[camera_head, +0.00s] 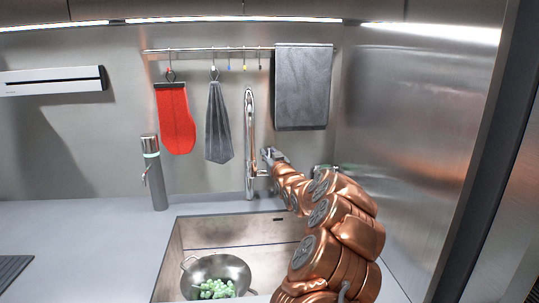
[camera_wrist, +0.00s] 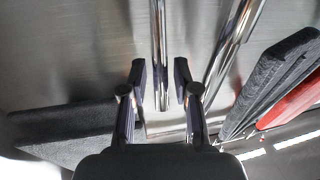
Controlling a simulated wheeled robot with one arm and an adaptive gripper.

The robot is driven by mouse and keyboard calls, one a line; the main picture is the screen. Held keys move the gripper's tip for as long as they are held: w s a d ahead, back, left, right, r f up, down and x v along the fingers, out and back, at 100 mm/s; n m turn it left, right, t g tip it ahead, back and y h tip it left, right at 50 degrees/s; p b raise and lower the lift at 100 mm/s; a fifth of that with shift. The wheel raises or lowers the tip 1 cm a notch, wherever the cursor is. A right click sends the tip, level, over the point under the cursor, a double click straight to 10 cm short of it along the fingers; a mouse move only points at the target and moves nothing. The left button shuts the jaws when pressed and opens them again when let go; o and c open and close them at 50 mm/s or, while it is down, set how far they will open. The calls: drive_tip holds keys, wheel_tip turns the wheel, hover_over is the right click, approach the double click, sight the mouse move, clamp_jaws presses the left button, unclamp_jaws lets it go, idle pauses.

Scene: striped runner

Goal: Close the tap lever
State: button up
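The chrome tap (camera_head: 249,130) stands upright behind the sink, with its tall spout. My gripper (camera_head: 270,157) is just right of the tap, small and partly hidden by my copper-coloured arm. In the wrist view my gripper (camera_wrist: 160,75) is open, with its two dark fingers apart. A thin chrome rod (camera_wrist: 160,45), which looks like the tap lever, shows between the fingers with a gap on both sides. I cannot tell how deep it sits between them. The thicker tap pipe (camera_wrist: 233,50) slants to the right of the fingers.
A grey dispenser (camera_head: 154,175) stands left of the tap. A red mitt (camera_head: 175,120), a grey cloth (camera_head: 218,125) and a grey towel (camera_head: 302,88) hang from a rail. The left counter is mostly clear.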

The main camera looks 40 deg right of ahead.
drive_tip(key=shift+o, duration=0.2)
drive_tip(key=shift+s, duration=0.1)
drive_tip(key=v, duration=1.1)
drive_tip(key=shift+s+a, duration=0.25)
drive_tip(key=shift+s, duration=0.1)
idle(0.5)
